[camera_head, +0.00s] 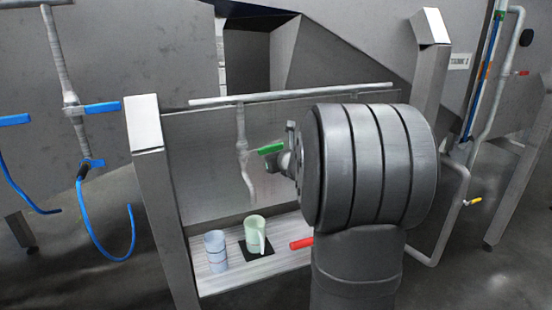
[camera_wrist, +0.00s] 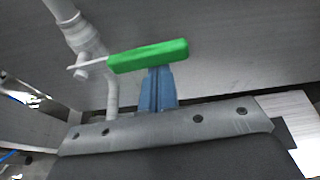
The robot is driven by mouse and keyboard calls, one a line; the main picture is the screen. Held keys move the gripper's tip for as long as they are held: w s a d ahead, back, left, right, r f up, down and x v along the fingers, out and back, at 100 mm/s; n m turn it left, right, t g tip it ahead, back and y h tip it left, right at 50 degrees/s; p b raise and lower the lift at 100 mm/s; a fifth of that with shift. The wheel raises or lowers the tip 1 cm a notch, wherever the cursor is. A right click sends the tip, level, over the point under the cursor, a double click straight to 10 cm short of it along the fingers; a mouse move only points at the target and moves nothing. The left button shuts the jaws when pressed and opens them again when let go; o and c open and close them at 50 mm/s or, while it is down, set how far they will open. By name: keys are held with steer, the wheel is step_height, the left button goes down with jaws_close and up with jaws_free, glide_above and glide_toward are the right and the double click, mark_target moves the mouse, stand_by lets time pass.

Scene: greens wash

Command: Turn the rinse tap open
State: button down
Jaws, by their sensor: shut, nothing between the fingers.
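The tap with a green lever handle (camera_head: 270,148) is on a white pipe (camera_head: 241,140) in front of the grey back panel of the wash bay. In the wrist view the green handle (camera_wrist: 148,56) lies roughly level, its left end at the pipe's valve. My gripper (camera_wrist: 157,72) shows there as blue fingers, shut and empty, with the tips right at the handle's lower edge near its middle. I cannot tell whether they touch it. In the head view my arm hides the fingers.
A pale green jug (camera_head: 255,232) on a dark mat and a bluish cup (camera_head: 215,250) stand on the tray below the pipe. A red handle (camera_head: 301,243) is beside my arm. Blue-handled taps (camera_head: 102,108) are at the left; pipes with red and yellow handles (camera_head: 473,202) are at the right.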

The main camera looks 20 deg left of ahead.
steer(key=shift+r+n+t+h, duration=0.3)
steer(key=shift+r+n, duration=0.4)
steer(key=shift+r, duration=0.4)
steer(key=s+a+r+n+t+h, duration=0.1)
steer(key=s+a+r+n+t, duration=0.1)
steer(key=s+a+r+n, duration=0.3)
steer(key=shift+r+n+t, duration=0.3)
steer(key=shift+r, duration=0.65)
stand_by(0.4)
steer(key=shift+w+d, duration=1.5)
steer(key=f+v, duration=0.1)
steer(key=v, duration=0.8)
steer(key=shift+s+f, duration=0.3)
steer(key=shift+s, duration=0.35)
